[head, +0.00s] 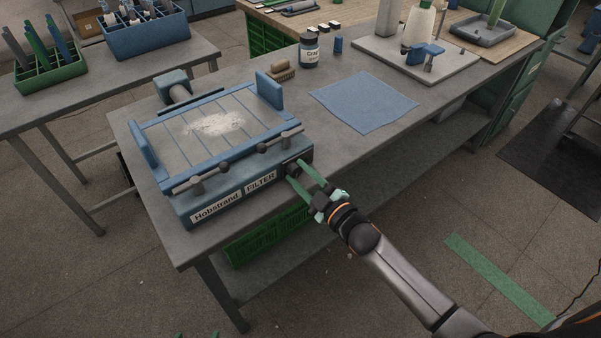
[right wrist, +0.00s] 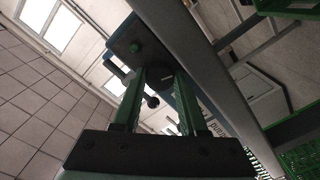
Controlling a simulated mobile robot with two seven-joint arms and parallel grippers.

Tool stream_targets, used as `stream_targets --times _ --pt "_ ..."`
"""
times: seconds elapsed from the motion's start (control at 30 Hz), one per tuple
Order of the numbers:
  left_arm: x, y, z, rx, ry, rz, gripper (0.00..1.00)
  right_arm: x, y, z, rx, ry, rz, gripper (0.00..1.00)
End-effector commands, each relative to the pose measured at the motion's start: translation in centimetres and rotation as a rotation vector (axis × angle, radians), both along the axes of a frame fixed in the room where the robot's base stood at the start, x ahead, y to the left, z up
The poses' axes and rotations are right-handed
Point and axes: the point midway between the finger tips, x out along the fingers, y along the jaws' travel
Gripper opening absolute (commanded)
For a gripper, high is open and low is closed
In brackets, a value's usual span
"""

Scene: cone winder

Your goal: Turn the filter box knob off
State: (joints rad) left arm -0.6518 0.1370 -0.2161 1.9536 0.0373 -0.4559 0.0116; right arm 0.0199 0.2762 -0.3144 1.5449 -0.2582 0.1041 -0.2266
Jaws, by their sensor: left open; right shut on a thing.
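The blue filter box (head: 228,200), labelled "Hobstrand" and "FILTER", sits at the front of the grey table. Its dark knob (head: 291,169) is on the right end of the front face. My right gripper (head: 298,176) reaches in from the lower right, its green fingers shut on the knob. In the right wrist view the dark round knob (right wrist: 160,80) shows between the fingertips, with a small green button (right wrist: 136,47) on the box end. The knob's pointer setting cannot be made out. My left gripper (head: 197,335) shows only as two separated green tips at the bottom edge, open.
Pale dust (head: 214,123) lies on the box's slatted top, and clamp handles run along its front edge. A blue cloth (head: 363,101), a brush (head: 281,71) and a labelled jar (head: 309,49) are behind. A green crate (head: 268,238) is under the table.

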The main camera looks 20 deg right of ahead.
Motion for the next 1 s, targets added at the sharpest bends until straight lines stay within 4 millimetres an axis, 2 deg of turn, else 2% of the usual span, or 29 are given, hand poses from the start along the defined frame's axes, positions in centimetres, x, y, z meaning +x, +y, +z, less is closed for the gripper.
stream_targets --times 0.4,0.97,1.0 --pt "-0.15 -0.01 0.1 -0.001 0.002 0.001 0.88 -0.02 0.06 0.01 -0.187 -0.069 0.001 0.0" --pt "-0.14 -0.05 0.18 -0.002 0.002 0.0 0.88 -0.02 0.06 0.01 -0.216 -0.079 0.001 0.0" --pt "-0.14 -0.05 0.18 -0.002 0.002 0.001 0.88 -0.02 0.06 0.01 -0.216 -0.079 0.001 0.43"
